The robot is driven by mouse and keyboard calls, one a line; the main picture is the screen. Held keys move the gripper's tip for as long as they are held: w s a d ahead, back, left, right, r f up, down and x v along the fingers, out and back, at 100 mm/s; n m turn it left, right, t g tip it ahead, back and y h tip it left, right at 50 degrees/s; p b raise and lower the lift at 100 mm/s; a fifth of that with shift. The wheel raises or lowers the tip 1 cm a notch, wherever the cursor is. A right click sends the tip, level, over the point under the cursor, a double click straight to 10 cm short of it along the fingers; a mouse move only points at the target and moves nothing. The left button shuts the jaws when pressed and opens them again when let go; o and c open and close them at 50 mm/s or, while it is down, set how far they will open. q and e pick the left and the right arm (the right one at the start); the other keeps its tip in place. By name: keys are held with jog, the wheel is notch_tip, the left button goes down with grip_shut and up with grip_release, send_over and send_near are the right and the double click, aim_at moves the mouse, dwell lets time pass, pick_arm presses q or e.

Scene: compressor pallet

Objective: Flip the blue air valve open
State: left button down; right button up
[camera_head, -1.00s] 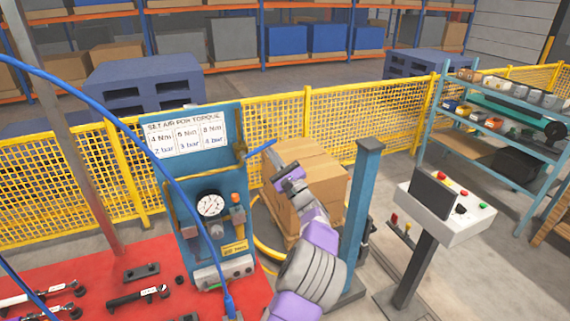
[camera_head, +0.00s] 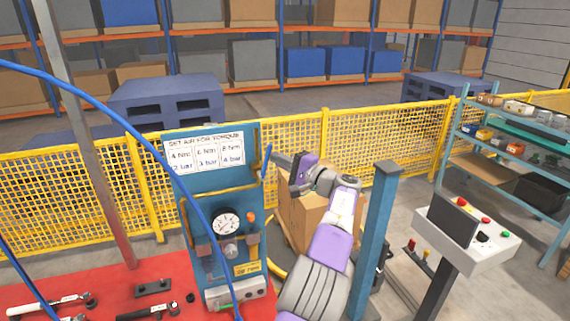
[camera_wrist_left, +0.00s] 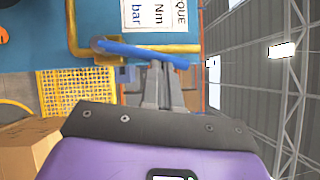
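The blue valve lever (camera_head: 266,161) stands nearly upright at the right edge of the blue air panel (camera_head: 222,292). In the left wrist view the lever (camera_wrist_left: 150,53) lies almost along the yellow pipe (camera_wrist_left: 190,48), at a slight angle to it. My left gripper (camera_head: 280,161) is just right of the lever. In the left wrist view its fingers (camera_wrist_left: 158,66) are together with nothing seen between them, and the tips are at the lever's side, seemingly touching it. The tips are partly hidden by the lever. My right gripper is in no view.
A pressure gauge (camera_head: 226,223) and a torque sign (camera_head: 204,154) are on the panel. A blue post (camera_head: 375,240) stands close to the right of my arm. Boxes (camera_head: 300,215) and a yellow fence (camera_head: 345,127) are behind. A blue hose (camera_head: 120,118) crosses the left side.

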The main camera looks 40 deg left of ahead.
pick_arm(q)
jog(key=shift+s+a+r+n+h, duration=0.25)
jog(key=shift+s+n+h, duration=0.1)
jog(key=shift+n, duration=0.25)
jog(key=shift+s+a+r+n+h, duration=0.2)
jog(key=shift+s+n+h, duration=0.15)
jog(key=shift+n, duration=0.25)
jog(key=shift+d, duration=0.1)
jog(key=w+d, duration=0.3)
jog(key=d, duration=0.9)
jog(key=shift+w+d, duration=0.15)
jog(key=shift+d, duration=0.15)
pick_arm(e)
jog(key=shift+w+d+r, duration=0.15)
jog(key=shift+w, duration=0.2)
